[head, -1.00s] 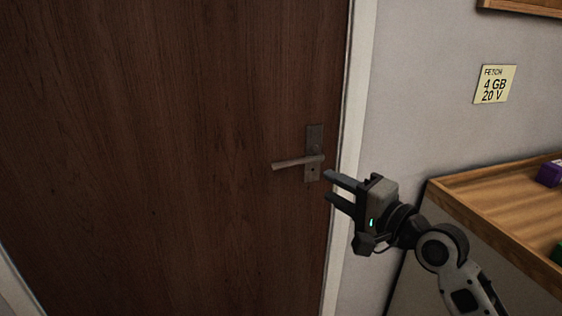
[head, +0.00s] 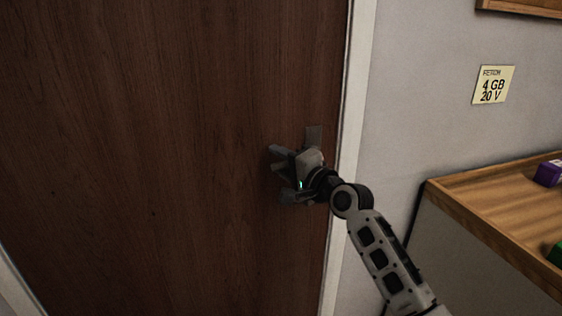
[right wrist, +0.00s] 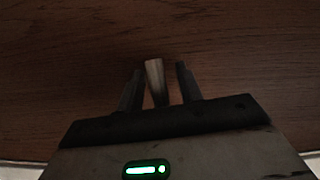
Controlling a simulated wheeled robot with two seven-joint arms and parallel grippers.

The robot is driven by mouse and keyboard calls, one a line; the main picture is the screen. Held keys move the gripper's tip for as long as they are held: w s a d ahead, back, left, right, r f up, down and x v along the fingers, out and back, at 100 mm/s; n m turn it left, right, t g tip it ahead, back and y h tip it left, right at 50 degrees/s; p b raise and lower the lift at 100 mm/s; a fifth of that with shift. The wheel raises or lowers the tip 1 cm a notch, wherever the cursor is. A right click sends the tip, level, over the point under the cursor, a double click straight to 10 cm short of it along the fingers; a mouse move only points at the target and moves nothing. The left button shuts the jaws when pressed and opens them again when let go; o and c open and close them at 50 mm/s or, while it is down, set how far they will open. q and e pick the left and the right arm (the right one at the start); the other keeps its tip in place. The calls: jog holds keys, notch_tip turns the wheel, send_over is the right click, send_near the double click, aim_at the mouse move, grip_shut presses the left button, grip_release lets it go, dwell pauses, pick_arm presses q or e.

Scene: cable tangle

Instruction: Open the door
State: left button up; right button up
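The dark brown wooden door (head: 150,150) fills the left and middle of the head view and looks closed in its pale frame (head: 349,120). The top of the metal handle plate (head: 313,134) shows above my right gripper (head: 274,160), which covers most of the lever. In the right wrist view the lever handle (right wrist: 154,80) lies between the two fingers of my right gripper (right wrist: 158,85). The fingers are open, with a gap visible on the right side of the lever. My left gripper is not in view.
A wooden-topped counter (head: 480,196) stands at the right, with a purple item (head: 549,173) and a green item (head: 556,254) on it. A yellow note (head: 494,85) is on the grey wall. The door's front is otherwise clear.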

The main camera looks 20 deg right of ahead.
grip_shut()
